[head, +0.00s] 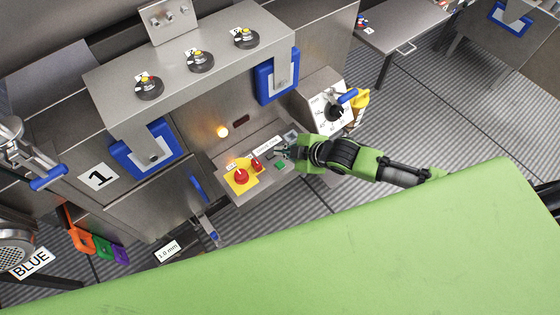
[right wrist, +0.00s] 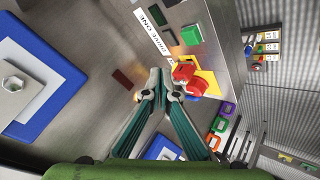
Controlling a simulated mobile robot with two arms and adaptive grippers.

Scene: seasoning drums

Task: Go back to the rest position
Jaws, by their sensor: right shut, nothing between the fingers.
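My right gripper (head: 284,153) reaches in from the right over the small control panel. Its fingers are shut with nothing between them, and in the right wrist view their tips (right wrist: 160,75) meet near the panel. A red mushroom button (head: 241,175) on a yellow plate and a smaller red button (head: 257,164) sit to the left of the gripper. A green button (head: 281,164) lies just below the fingertips in the head view. Whether the fingers touch the panel cannot be told. My left gripper is not in view.
A dial box (head: 331,112) with a yellow part stands right of the panel. The steel machine (head: 200,70) with black knobs and blue-framed brackets rises behind. Coloured tags (head: 82,240) hang at the left. Striped floor is open at right.

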